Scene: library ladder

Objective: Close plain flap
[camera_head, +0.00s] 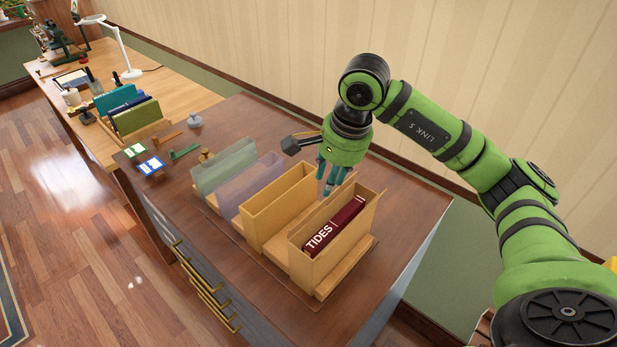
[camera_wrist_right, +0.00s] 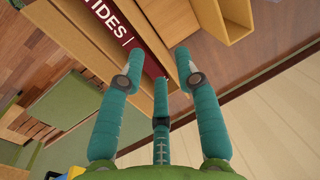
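A dark red book marked TIDES (camera_head: 334,226) stands in the nearest plain wooden case (camera_head: 309,262), whose top is open. A thin wooden panel (camera_head: 377,204) stands out at the case's right end; it may be the plain flap, but I cannot tell for sure. My right gripper (camera_head: 328,185) is above the back end of this case, with its teal fingers pointing down. In the right wrist view the fingers (camera_wrist_right: 158,70) are spread with nothing between them, and the book (camera_wrist_right: 136,38) lies beyond them. My left gripper is not in view.
A second wooden case (camera_head: 277,215), empty, stands to the left. Beyond it are translucent purple (camera_head: 252,188) and green (camera_head: 224,173) cases. A white lamp (camera_head: 118,45) and a rack of folders (camera_head: 135,120) stand farther back. The tabletop's right part is clear.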

